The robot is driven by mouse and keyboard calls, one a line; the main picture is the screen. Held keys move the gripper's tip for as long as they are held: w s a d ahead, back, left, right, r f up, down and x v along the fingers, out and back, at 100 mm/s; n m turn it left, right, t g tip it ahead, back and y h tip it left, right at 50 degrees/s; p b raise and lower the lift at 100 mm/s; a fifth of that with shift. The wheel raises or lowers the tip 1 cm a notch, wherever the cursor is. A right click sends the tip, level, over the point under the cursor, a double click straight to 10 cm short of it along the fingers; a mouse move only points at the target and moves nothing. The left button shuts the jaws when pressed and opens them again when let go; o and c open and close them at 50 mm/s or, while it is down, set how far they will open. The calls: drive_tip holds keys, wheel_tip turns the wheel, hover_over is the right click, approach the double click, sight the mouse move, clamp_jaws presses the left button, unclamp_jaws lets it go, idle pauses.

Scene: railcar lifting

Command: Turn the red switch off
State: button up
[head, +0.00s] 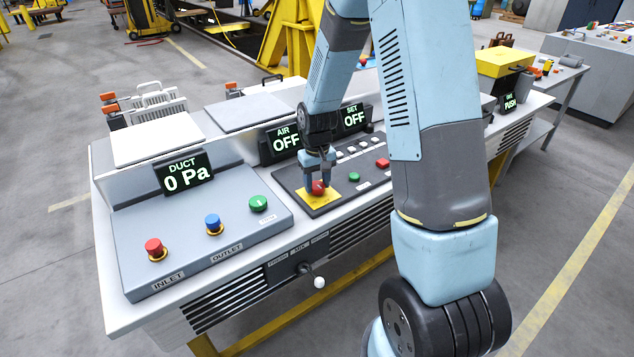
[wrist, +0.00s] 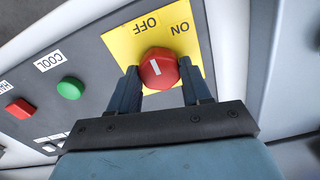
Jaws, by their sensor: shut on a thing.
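The red switch (head: 318,188) stands on a yellow plate (head: 313,200) in the dark middle panel. In the wrist view the red switch (wrist: 159,68) has a short white mark on its face, on the side toward the OFF label. The yellow plate (wrist: 125,48) carries the upside-down words OFF and ON. My gripper (head: 318,180) comes down from above onto the switch. In the wrist view my gripper (wrist: 160,88) has one finger on each side of the switch and is shut on it.
The AIR display (head: 285,140) and the SET display (head: 354,117) both read OFF. A green button (wrist: 70,88) and a red button (wrist: 18,108) lie beside the switch. The left panel has a red knob (head: 155,248), a blue knob (head: 213,223) and a green knob (head: 258,203).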

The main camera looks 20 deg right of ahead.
sight(317, 184)
drive_tip(key=o, duration=1.1)
drive_tip(key=shift+c, duration=0.2)
drive_tip(key=shift+r, duration=0.1)
wheel_tip(317, 184, up, 14)
drive_tip(key=shift+f, duration=0.25)
